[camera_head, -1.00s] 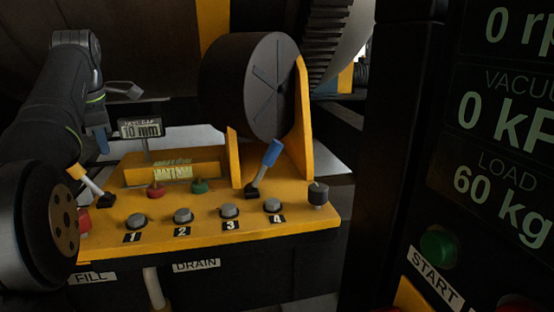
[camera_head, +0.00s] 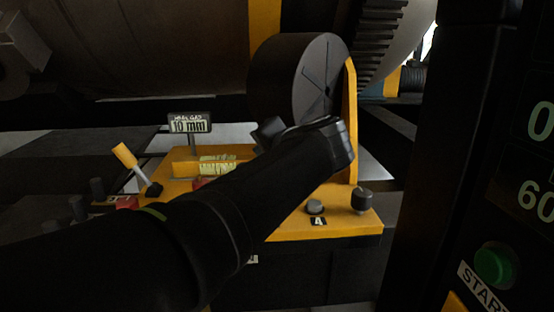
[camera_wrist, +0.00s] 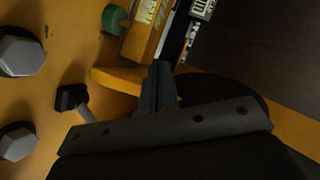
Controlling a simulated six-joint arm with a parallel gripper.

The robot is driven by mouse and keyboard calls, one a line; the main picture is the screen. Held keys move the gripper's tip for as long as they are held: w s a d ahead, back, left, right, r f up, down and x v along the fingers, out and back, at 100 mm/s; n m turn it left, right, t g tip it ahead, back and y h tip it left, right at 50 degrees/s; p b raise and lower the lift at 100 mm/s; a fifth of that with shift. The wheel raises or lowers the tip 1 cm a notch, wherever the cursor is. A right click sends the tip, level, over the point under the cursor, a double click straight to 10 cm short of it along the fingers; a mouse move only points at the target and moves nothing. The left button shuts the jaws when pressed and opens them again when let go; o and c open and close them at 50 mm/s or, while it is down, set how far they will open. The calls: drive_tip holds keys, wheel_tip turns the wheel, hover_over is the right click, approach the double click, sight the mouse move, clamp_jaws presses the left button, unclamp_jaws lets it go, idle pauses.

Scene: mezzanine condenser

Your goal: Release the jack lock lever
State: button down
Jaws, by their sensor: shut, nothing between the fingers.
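The panel bears two levers, and no readable label shows which is the jack lock lever. The lever with the orange-yellow handle (camera_head: 125,157) stands tilted at the panel's left, clear of my arm. The blue-handled lever is hidden behind my arm in the head view. In the wrist view a lever's black base (camera_wrist: 70,97) and part of its grey shaft show beside my gripper; its handle is hidden. My gripper (camera_wrist: 158,85) is shut and empty, over the panel near a yellow bracket edge (camera_wrist: 120,78). In the head view its dark end is partly hidden by my arm.
A black drum (camera_head: 318,75) on a yellow bracket stands behind my gripper. Grey button 4 (camera_head: 315,206) and a black knob (camera_head: 362,200) are at the panel's right. A green knob (camera_wrist: 115,18) is close by. A display (camera_head: 190,124) reads 10 mm.

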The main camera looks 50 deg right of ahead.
drive_tip(key=s+m+h, duration=0.2)
drive_tip(key=s+m, duration=0.3)
drive_tip(key=s+f+m+g+h, duration=0.1)
drive_tip(key=s+m+h, duration=0.2)
drive_tip(key=s+m, duration=0.2)
drive_tip(key=s+d+m+g+h, duration=0.1)
drive_tip(key=s+m+h, duration=0.2)
drive_tip(key=s+m, duration=0.3)
drive_tip(key=shift+d+f+m, duration=0.1)
drive_tip(key=shift+f+m, duration=0.1)
drive_tip(key=shift+m, duration=0.2)
drive_tip(key=shift+s+f+m+h, duration=0.1)
drive_tip(key=shift+s+m+h, duration=0.3)
drive_tip(key=shift+s+m, duration=0.2)
drive_tip(key=shift+w, duration=0.1)
drive_tip(key=x, duration=1)
drive_tip(key=shift+f, duration=0.15)
